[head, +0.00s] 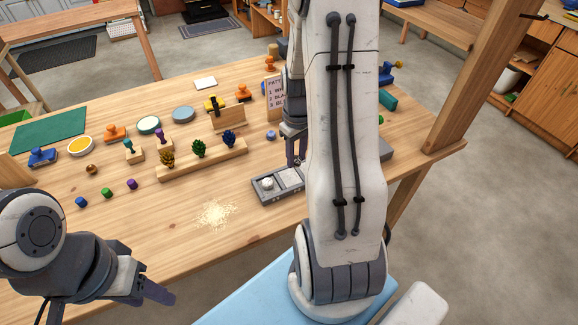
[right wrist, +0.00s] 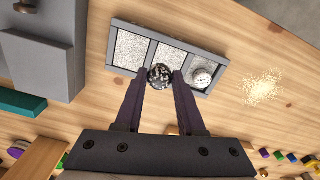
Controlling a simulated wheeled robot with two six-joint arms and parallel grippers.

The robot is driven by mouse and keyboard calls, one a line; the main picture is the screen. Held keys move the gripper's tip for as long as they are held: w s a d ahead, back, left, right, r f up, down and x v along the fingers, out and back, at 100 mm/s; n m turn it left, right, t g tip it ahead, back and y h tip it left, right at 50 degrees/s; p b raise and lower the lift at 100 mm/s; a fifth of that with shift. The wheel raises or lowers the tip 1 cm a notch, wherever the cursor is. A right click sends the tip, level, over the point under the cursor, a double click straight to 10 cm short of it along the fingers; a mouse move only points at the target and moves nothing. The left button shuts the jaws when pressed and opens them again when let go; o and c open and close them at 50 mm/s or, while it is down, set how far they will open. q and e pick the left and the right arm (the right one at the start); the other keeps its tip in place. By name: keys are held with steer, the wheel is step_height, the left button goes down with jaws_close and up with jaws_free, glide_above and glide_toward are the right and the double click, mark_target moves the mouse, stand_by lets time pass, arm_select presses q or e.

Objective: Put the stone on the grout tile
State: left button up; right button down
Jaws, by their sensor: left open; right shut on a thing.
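A grey tray (head: 262,201) with three compartments lies on the wooden table; it also shows in the right wrist view (right wrist: 116,68). Its compartments have pale speckled floors; I cannot tell which one is the grout tile. My right gripper (right wrist: 160,80) is shut on a dark speckled round stone (right wrist: 160,74), over the tray around its middle compartment. I cannot tell whether the stone touches the tray. A white round piece (right wrist: 202,77) sits in an end compartment; in the head view it is at the left end (head: 267,183). My left gripper (head: 112,300) is open and empty at the near left.
A pile of pale crumbs (head: 216,214) lies beside the tray. A wooden rack (head: 203,163) with coloured pieces stands behind it. A grey box (right wrist: 40,50) is close to the tray's other side.

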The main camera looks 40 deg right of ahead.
mark_target(290, 177)
steer(key=shift+w+a+f, duration=0.5)
steer(key=shift+w+a, duration=0.05)
steer(key=shift+a, duration=0.1)
steer(key=shift+f, duration=2)
steer(key=shift+f, duration=0.1)
